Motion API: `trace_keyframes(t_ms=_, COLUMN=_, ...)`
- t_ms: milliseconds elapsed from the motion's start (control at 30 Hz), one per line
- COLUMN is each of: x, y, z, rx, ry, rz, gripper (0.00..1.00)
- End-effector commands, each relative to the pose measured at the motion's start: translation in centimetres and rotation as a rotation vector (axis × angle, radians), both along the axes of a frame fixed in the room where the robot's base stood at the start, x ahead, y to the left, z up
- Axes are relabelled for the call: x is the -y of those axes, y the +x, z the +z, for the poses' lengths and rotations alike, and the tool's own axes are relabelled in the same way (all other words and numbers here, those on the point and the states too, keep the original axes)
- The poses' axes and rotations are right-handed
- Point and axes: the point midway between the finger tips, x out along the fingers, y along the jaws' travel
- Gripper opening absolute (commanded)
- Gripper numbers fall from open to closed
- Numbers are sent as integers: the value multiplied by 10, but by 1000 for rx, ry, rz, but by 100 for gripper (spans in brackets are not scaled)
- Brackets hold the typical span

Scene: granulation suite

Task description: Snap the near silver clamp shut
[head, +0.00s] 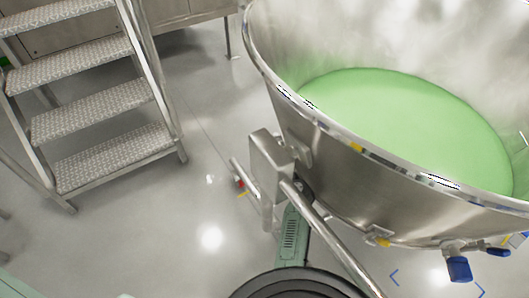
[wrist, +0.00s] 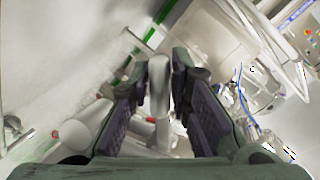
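I cannot clearly make out a silver clamp in either view. In the wrist view my gripper (wrist: 160,72) has its two dark fingers with purple pads apart. A pale silvery rounded piece (wrist: 158,88) stands between them, with narrow gaps visible on the sides; I cannot tell whether it is the clamp. In the head view a large steel bowl (head: 350,170) holds green material (head: 410,115). A grey metal block (head: 266,160) and a slanting steel bar (head: 325,235) are beside its near left wall. My gripper's fingertips are not clearly visible in the head view.
Steel steps (head: 100,115) with patterned treads stand at the left. Blue-handled valve fittings (head: 459,268) hang below the bowl at the right. Blue corner marks (head: 394,277) are on the floor.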

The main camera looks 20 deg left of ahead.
Motion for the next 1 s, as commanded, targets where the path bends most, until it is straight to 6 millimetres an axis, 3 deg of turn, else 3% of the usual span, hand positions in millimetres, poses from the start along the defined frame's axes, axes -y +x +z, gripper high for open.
trace_keyframes(t_ms=233, x=0, y=0, z=0, rx=0, ry=0, rz=0, gripper=0)
trace_keyframes(t_ms=1000, x=0, y=0, z=0, rx=-11, ry=19, rz=0, gripper=0)
